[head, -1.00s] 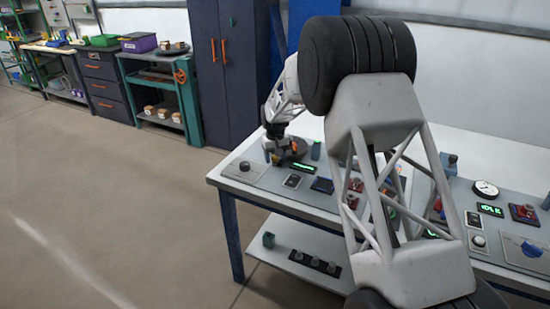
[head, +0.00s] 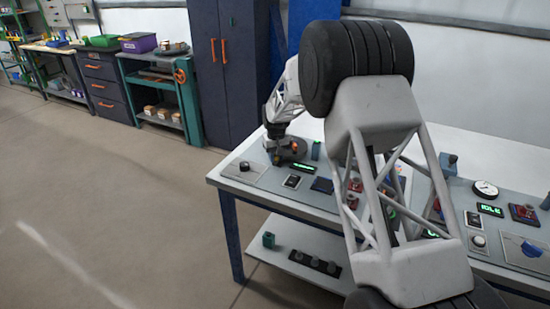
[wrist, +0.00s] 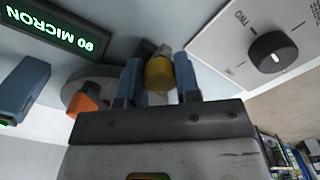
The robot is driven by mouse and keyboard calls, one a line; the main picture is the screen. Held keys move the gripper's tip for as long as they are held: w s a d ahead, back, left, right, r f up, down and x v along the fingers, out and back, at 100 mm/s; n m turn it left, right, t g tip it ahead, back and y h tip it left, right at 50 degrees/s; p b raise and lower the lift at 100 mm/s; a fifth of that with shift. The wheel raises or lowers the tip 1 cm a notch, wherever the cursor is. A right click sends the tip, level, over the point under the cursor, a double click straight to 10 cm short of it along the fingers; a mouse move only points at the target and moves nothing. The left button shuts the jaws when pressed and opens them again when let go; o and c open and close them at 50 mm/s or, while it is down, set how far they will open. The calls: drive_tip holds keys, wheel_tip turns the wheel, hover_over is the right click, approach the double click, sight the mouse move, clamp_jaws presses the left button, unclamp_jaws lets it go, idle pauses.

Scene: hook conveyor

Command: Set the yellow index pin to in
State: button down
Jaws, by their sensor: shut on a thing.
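The yellow index pin (wrist: 158,74) shows in the wrist view as a rounded yellow knob in front of a dark grey mount. My gripper (wrist: 160,82) is shut on it, with one blue-grey finger at each side of the knob. In the head view my gripper (head: 276,157) is at the far left part of the bench panel; the pin is too small and hidden to make out there. How deep the pin sits cannot be told.
A round grey disc with an orange block (wrist: 87,98) is close beside my gripper. A green-lit display (wrist: 50,27), a blue-grey block (wrist: 24,88) and a white plate with a black knob (wrist: 272,53) flank it. The bench (head: 222,184) holds several other controls.

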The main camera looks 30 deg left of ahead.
drive_tip(key=shift+w, duration=0.55)
drive_tip(key=c, duration=0.8)
unclamp_jaws()
drive_tip(key=shift+s, duration=0.1)
